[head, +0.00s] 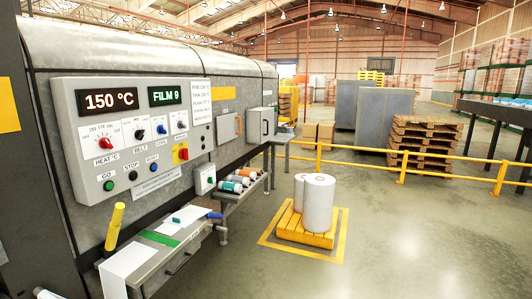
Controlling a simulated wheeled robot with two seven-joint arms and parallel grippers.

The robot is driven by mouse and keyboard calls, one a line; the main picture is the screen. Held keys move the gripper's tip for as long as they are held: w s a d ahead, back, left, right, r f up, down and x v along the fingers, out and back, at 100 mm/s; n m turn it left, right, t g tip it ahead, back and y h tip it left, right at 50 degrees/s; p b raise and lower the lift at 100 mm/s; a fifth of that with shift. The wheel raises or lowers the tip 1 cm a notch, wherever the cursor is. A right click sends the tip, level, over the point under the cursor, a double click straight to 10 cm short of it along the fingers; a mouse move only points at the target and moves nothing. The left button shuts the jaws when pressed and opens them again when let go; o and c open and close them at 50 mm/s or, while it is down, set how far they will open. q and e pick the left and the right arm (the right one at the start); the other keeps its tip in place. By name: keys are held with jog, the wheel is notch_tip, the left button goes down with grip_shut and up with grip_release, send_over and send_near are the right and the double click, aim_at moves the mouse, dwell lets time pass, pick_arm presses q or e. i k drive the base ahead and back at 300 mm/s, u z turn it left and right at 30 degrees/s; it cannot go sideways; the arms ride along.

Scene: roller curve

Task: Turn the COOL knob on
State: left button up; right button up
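The control panel (75,130) is a light grey box on the machine's side at the left in the head view. A row of knobs on white plates crosses it. The blue knob (161,129) sits above a small label that seems to read COOL; its pointer direction is too small to tell. A dark knob (139,134) above BELT is left of it, and a red knob (105,143) with a temperature scale above HEAT is further left. Another small knob (181,124) is to its right. Neither of my grippers is recognisable in view, and nothing covers the knobs.
Below the knobs are a green button (109,186), a dark one and a blue one. A red switch (183,153) on yellow is at right. A yellow handle (115,226) and a shelf (150,264) stick out below the panel. Open floor lies to the right.

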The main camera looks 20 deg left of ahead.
aim_at(161, 129)
jog(key=z, duration=0.55)
jog(key=i, duration=2.35)
jog(key=u, duration=0.3)
jog(key=i, duration=1.25)
jog(key=u, duration=1.65)
jog(key=i, duration=0.9)
jog(key=u, duration=0.75)
